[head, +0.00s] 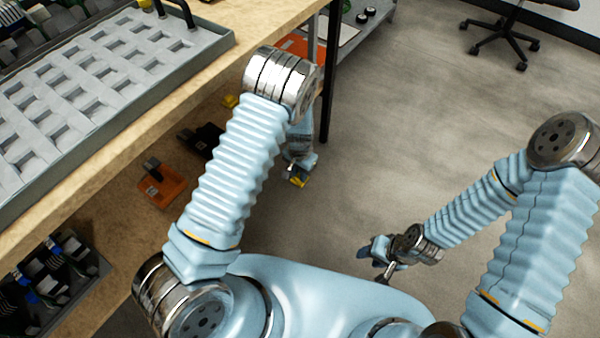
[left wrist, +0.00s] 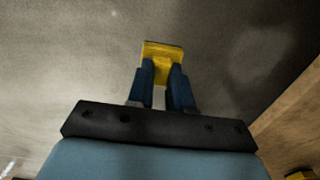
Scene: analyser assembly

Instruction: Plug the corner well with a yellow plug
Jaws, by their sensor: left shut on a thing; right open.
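My left gripper (head: 297,172) hangs over the floor, to the right of the wooden bench. It is shut on a yellow plug (left wrist: 162,52), which sticks out past the dark blue fingertips in the left wrist view. Only a small yellow bit of that plug (head: 299,182) shows in the head view. A grey tray (head: 222,42) with rows of square wells lies on the bench at the upper left, apart from the plug; its left part is cut off by the frame. My right gripper (head: 381,262) is open and empty over the floor at the lower right.
The wooden bench (head: 268,22) has a lower shelf with an orange block (head: 160,188), a dark item (head: 203,140) and a small yellow piece (head: 231,101). A dark bench leg (head: 328,100) stands beyond my left arm. The floor at right is clear up to an office chair (head: 500,35).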

